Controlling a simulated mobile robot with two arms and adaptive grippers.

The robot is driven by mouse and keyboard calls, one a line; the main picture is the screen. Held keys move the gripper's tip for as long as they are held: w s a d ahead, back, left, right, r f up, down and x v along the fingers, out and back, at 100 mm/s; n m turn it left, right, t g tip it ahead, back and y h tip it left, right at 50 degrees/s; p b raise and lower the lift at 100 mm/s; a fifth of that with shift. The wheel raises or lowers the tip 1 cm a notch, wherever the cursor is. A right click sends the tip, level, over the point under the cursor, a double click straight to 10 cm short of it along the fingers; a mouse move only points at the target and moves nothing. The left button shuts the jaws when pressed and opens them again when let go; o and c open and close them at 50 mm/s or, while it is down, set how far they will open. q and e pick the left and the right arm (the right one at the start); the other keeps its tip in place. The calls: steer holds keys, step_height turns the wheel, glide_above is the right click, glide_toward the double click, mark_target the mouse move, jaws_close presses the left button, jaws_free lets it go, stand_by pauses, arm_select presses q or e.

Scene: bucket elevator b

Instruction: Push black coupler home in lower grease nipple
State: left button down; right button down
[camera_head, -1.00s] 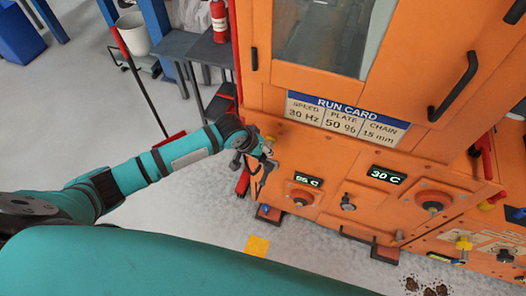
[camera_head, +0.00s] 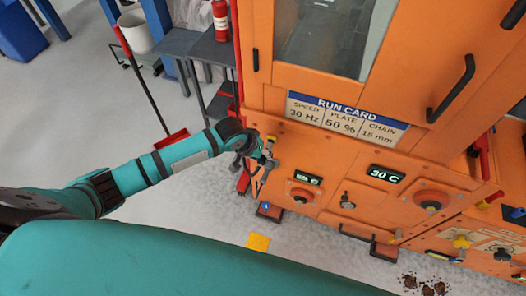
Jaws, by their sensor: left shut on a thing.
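My left gripper (camera_head: 264,172) is at the lower left corner of the orange machine (camera_head: 325,145), close to its front face. It is shut on a small dark thing, which I take to be the black coupler; its outline is mostly hidden by the fingers. The lower grease nipple cannot be made out; the gripper covers that part of the machine. Whether coupler and nipple touch cannot be told. A small yellow part (camera_head: 271,139) shows just above the gripper. My right gripper is out of view.
Right of the gripper are a red knob (camera_head: 302,195), a green-lit display (camera_head: 308,178) and a second display (camera_head: 385,173). A yellow floor patch (camera_head: 258,242) lies below on open grey floor.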

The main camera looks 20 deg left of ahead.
arm_select(q)
steer(key=shift+s, duration=0.1)
steer(key=shift+s+r+p, duration=0.1)
steer(key=shift+s+p, duration=0.55)
steer(key=shift+p, duration=0.15)
steer(key=shift+s+p, duration=1.1)
steer(key=shift+s, duration=0.2)
steer(key=shift+s, duration=0.1)
steer(key=s+p, duration=0.3)
steer(key=shift+s+a, duration=0.15)
steer(key=shift+s, duration=0.25)
